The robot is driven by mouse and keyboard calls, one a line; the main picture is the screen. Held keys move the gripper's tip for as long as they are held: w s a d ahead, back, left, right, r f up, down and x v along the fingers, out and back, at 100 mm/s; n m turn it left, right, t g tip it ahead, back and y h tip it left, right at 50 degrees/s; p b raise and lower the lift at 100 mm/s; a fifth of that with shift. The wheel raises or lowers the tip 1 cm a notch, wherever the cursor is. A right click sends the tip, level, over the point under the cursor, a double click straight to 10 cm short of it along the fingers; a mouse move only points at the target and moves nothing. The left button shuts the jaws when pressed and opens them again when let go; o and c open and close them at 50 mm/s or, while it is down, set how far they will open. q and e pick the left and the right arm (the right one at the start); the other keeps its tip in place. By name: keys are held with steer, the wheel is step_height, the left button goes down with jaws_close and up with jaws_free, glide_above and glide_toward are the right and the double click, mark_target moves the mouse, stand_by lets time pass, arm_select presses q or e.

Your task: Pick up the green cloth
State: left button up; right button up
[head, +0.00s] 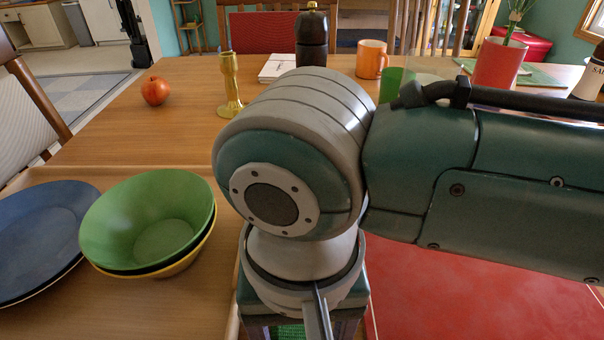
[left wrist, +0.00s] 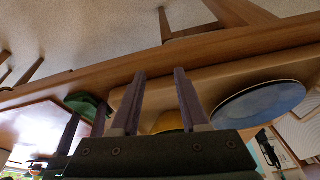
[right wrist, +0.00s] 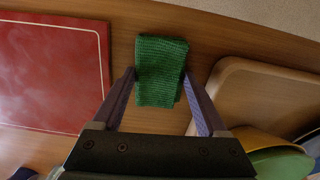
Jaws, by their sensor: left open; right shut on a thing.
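The green cloth (right wrist: 162,70) is a small knitted piece, seen in the right wrist view between the two fingers of my right gripper (right wrist: 160,80), which is shut on it. In the head view only a sliver of the cloth (head: 290,331) shows under my right wrist, low in the middle; the rest is hidden by my arm. I cannot tell whether the cloth is clear of the table. My left gripper (left wrist: 160,75) is open with nothing between its fingers, near the table edge by the plate and bowls. It is not visible in the head view.
A wooden tray (right wrist: 235,80) with a green bowl (head: 150,220) and blue plate (head: 38,235) lies left of the cloth in the head view. A red mat (head: 440,300) lies right. An apple (head: 155,91), yellow candlestick (head: 230,85) and orange mug (head: 371,59) stand farther back.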

mark_target(302, 339)
steer(key=c, duration=0.4)
steer(key=shift+r, duration=0.1)
step_height(302, 339, up, 20)
steer(key=p, duration=0.6)
